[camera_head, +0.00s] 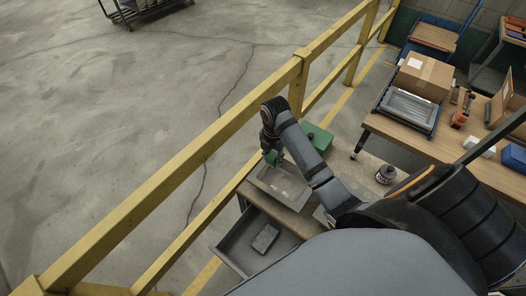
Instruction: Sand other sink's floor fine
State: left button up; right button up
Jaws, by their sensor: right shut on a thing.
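A shallow grey metal sink (268,187) lies on the near wooden workbench. My right gripper (273,158) hangs over the far end of this sink, pointing down. It is shut on a small green thing, mostly hidden by the fingers; I cannot tell whether it touches the sink. Another metal sink (408,108) sits in a dark rack on the wooden table at the right, in front of a cardboard box (425,75). My left gripper is out of view.
An open drawer (233,246) holding a dark block (265,238) juts from the workbench. A green box (318,136) and a dark round container (386,174) stand on the bench. A yellow railing (200,140) runs close behind. Tools lie on the right table.

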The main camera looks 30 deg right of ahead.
jog(key=shift+f, duration=0.5)
notch_tip(320, 180, down, 3)
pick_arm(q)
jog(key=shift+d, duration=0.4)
pick_arm(e)
jog(key=shift+f, duration=0.55)
jog(key=shift+w, duration=0.1)
